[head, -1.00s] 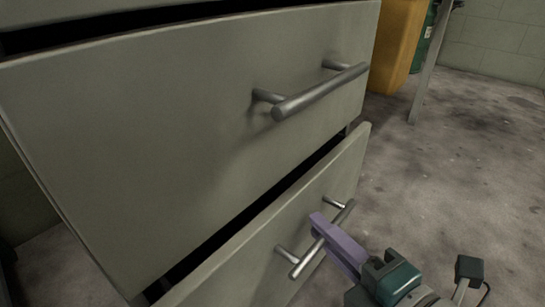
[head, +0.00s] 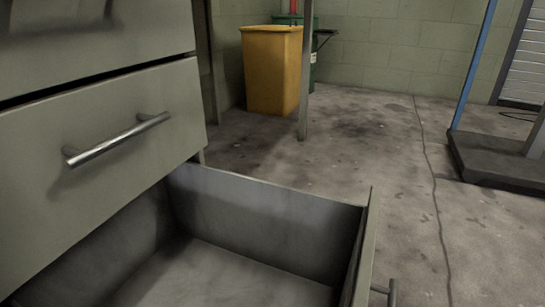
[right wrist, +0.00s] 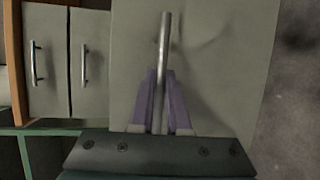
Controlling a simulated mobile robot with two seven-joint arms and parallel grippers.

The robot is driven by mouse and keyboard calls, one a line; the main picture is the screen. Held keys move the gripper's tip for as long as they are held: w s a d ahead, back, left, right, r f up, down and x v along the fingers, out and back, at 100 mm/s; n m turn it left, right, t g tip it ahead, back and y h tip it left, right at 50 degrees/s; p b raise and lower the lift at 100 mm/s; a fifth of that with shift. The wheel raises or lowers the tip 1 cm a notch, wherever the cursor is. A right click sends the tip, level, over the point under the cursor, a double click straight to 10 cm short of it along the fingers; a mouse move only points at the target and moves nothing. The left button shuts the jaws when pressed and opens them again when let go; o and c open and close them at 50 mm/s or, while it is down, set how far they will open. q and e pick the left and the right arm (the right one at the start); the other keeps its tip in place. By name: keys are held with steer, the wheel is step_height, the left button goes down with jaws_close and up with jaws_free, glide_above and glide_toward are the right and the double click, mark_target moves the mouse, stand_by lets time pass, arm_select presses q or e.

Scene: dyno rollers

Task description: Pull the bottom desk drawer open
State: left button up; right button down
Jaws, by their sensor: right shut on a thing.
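The bottom desk drawer (head: 265,215) is pulled far out in the head view, and its empty inside shows. Its front panel faces right. One end of its metal bar handle (head: 388,292) shows at the bottom edge. In the right wrist view the handle (right wrist: 164,40) runs upright between the purple fingers of my right gripper (right wrist: 160,78), which is shut on it. The drawer front (right wrist: 215,80) lies behind the fingers. My right gripper is out of the head view. My left gripper is in neither view.
The drawer above (head: 105,150) is closed, with its own bar handle (head: 118,139). A yellow bin (head: 271,70) and a table leg (head: 306,75) stand behind. A dark platform (head: 495,160) is at the right. The floor between is clear.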

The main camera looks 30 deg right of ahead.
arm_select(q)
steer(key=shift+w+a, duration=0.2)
arm_select(e)
steer(key=s+d, duration=0.2)
steer(key=shift+s+d, duration=0.1)
steer(key=shift+s, duration=0.3)
steer(key=c, duration=1.3)
jaws_free()
steer(key=shift+w, duration=0.1)
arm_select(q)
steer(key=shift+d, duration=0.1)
arm_select(e)
steer(key=o, duration=0.4)
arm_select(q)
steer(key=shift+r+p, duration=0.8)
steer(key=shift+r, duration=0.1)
arm_select(e)
steer(key=v, duration=1)
